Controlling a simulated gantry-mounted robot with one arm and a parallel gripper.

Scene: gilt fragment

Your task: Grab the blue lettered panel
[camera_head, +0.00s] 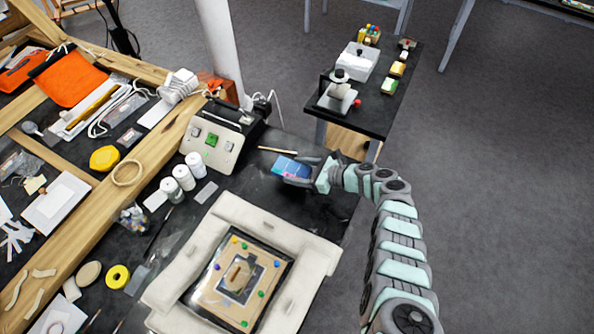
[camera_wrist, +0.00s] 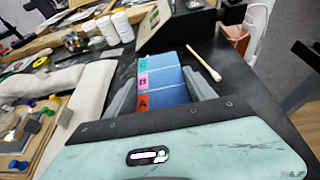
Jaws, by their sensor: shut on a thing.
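The blue lettered panel (camera_wrist: 172,84) shows in the wrist view as a blue block with coloured tabs along its left edge, lettered A, B and C. My gripper (camera_wrist: 165,92) has its two grey fingers on either side of the panel and is shut on it. In the head view the panel (camera_head: 287,167) sticks out to the left of my gripper (camera_head: 297,172), over the black table's right part. The near end of the panel is hidden by the gripper body. I cannot tell whether the panel touches the table.
A control box (camera_head: 222,137) stands behind, with a wooden stick (camera_head: 277,150) lying near the panel. White bottles (camera_head: 183,177) stand to the left. A padded white frame (camera_head: 185,262) around a gilt piece lies in front. A black side table (camera_head: 375,115) holds several items.

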